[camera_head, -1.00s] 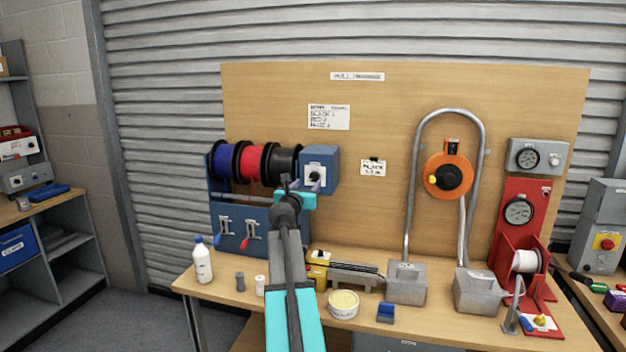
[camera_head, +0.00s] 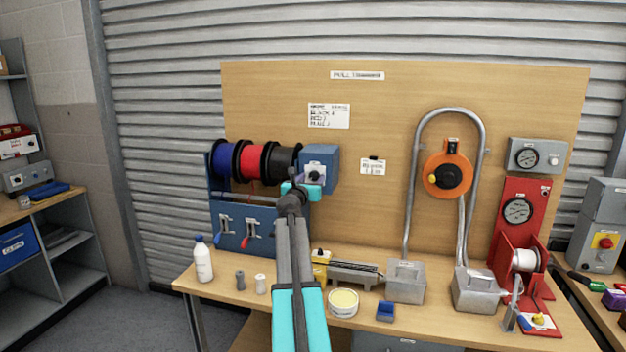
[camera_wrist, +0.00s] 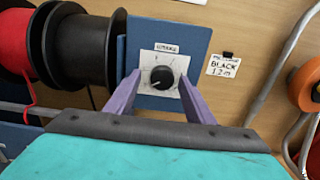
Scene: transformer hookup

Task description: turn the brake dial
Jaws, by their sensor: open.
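The brake dial (camera_wrist: 162,77) is a round black knob on a white plate with markings, fixed to the front of a blue box (camera_head: 331,160). In the wrist view it sits between and beyond the tips of my gripper (camera_wrist: 160,88). The two purple fingers are spread apart, one on each side of the knob, and I cannot tell whether either touches it. In the head view my gripper (camera_head: 314,181) is in front of the box, and the dial (camera_head: 316,171) shows just above it. The dial's pointer mark aims to the lower left in the wrist view.
Blue, red and black wire spools (camera_head: 252,162) hang just left of the box. Levers (camera_head: 249,230) sit on a blue panel below. A card reading "BLACK" (camera_wrist: 223,66) is on the board to the right. A bottle (camera_head: 203,260) and small parts stand on the bench.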

